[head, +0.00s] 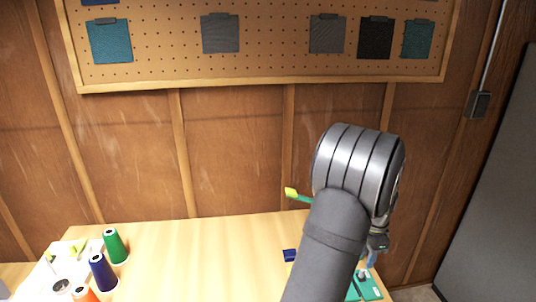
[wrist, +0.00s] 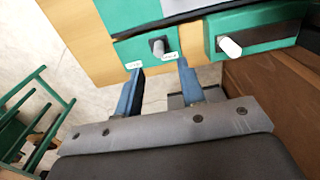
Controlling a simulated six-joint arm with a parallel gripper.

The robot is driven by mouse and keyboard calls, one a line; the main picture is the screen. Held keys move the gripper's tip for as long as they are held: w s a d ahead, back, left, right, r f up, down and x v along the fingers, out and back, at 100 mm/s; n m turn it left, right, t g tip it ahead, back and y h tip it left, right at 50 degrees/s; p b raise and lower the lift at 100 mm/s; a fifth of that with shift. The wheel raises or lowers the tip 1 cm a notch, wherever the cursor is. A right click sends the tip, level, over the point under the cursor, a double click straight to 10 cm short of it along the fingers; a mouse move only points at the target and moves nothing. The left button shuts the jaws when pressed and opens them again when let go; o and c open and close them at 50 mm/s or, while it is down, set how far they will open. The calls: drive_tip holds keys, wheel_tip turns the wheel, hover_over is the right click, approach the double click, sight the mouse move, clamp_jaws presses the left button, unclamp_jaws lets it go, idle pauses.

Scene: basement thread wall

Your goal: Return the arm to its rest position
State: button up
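My gripper (wrist: 160,68) shows in the wrist view as two blue fingers set apart with an empty gap between them. The fingertips are near the edge of a green block (wrist: 130,48) that has a short grey peg and small white labels. I cannot tell whether they touch it. In the head view my arm rises from the bottom and bends at a large grey joint right of centre. It hides most of my gripper there, over the right end of the table (head: 200,245).
A second green block (wrist: 262,28) holds a white-ended peg. Green (head: 115,246), dark blue (head: 103,272) and orange (head: 85,293) thread cones stand at the table's left. A small blue piece (head: 290,255) lies beside my arm. The middle tabletop is clear. A pegboard (head: 270,40) hangs behind.

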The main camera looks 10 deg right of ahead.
wheel_tip(320, 180, down, 7)
drive_tip(key=shift+r, duration=0.15)
drive_tip(key=shift+c, duration=0.2)
